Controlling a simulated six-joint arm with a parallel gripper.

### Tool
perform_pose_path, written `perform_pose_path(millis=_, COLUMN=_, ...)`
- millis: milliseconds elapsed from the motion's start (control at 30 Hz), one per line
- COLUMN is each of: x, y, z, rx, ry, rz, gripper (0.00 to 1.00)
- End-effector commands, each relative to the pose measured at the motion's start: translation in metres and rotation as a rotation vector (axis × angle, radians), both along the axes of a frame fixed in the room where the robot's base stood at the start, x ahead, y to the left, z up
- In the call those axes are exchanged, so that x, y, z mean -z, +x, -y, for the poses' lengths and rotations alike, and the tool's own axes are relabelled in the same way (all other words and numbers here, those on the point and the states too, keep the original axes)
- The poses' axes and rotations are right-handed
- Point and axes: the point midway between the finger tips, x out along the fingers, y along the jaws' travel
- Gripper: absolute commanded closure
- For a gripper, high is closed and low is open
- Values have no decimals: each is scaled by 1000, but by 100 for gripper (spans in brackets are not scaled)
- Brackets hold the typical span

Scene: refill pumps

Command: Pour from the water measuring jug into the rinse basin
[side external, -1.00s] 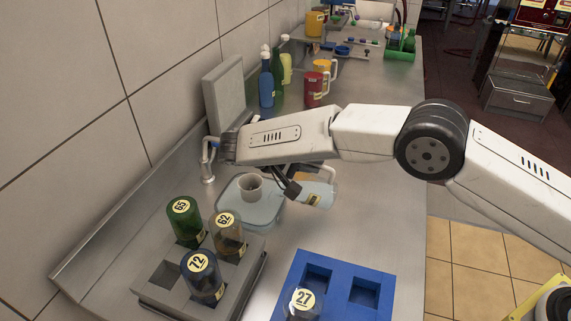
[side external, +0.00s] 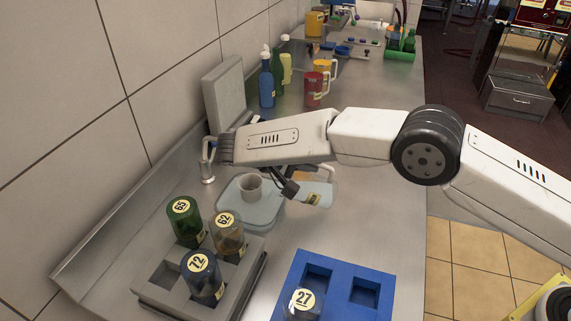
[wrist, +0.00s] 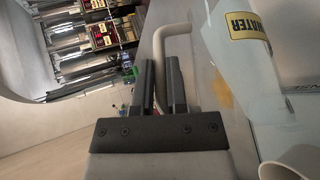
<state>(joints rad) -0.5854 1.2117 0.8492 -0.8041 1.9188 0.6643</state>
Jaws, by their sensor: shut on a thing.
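The water measuring jug (side external: 318,193) is pale, translucent and strongly tilted, held at the right side of the rinse basin. Its yellow WATER label (wrist: 250,27) shows in the wrist view. My gripper (side external: 290,186) is shut on the jug's pale handle (wrist: 176,30), which runs between the dark fingers (wrist: 162,85). The rinse basin (side external: 270,218) is a shallow, pale blue tub on the steel counter. A small whitish cup (side external: 250,188) stands in or over it. The jug's mouth is partly hidden by the gripper, and I cannot see any stream of water.
A grey rack with several numbered bottles (side external: 203,275) stands in front of the basin. A blue block (side external: 370,265) with square recesses is at the front right. A tap (side external: 207,165) stands left.

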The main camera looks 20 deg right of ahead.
Motion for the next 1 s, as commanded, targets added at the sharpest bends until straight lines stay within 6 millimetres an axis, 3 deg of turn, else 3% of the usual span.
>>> perform_pose_path(millis=1000, x=-5, y=-6, z=10, rx=0, ry=75, rz=48, gripper=100)
